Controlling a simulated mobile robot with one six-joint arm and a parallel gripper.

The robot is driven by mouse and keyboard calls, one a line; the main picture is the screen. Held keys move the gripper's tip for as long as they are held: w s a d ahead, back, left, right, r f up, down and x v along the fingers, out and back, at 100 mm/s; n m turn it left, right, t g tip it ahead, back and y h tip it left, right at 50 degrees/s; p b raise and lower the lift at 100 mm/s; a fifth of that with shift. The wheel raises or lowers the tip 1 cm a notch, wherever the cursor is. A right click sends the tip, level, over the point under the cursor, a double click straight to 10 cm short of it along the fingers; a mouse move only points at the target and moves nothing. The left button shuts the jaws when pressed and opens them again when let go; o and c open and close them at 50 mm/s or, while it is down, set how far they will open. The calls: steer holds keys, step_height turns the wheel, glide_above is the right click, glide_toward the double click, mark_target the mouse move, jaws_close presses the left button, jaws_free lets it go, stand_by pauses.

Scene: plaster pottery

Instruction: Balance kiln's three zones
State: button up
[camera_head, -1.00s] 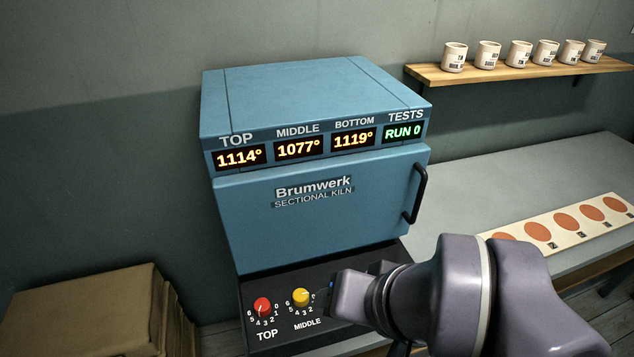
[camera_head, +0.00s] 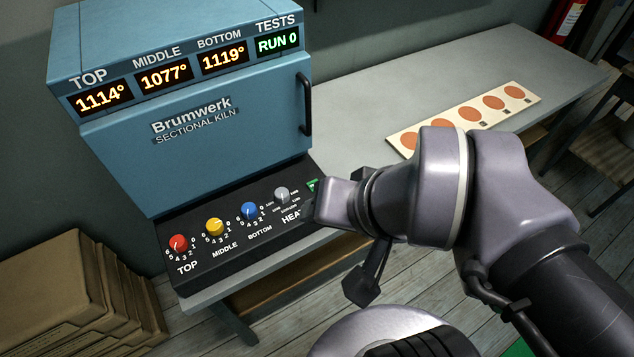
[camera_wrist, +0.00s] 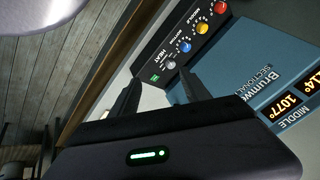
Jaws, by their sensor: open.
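The blue Brumwerk kiln (camera_head: 215,150) stands on the bench with its door shut. Its displays read TOP 1114° (camera_head: 103,98), MIDDLE 1077° (camera_head: 164,77), BOTTOM 1119° (camera_head: 223,57) and TESTS RUN 0 (camera_head: 277,42). The black panel below carries a red TOP knob (camera_head: 178,243), yellow MIDDLE knob (camera_head: 214,228), blue BOTTOM knob (camera_head: 249,211) and grey HEAT knob (camera_head: 282,195), with a small green control (camera_head: 313,185) at the right end. Exact knob settings are too small to tell. My gripper (camera_wrist: 160,88) is open and empty, right of the panel, apart from the knobs.
A long tile strip with orange discs (camera_head: 467,116) lies on the grey bench (camera_head: 365,125) to the right. Cardboard boxes (camera_head: 75,290) are stacked at lower left. A fire extinguisher (camera_head: 567,20) and a dark chair (camera_head: 610,125) stand at right. The kiln door has a black handle (camera_head: 305,104).

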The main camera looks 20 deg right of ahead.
steer(key=shift+a, duration=0.1)
jaws_close()
stand_by(0.3)
stand_by(1.5)
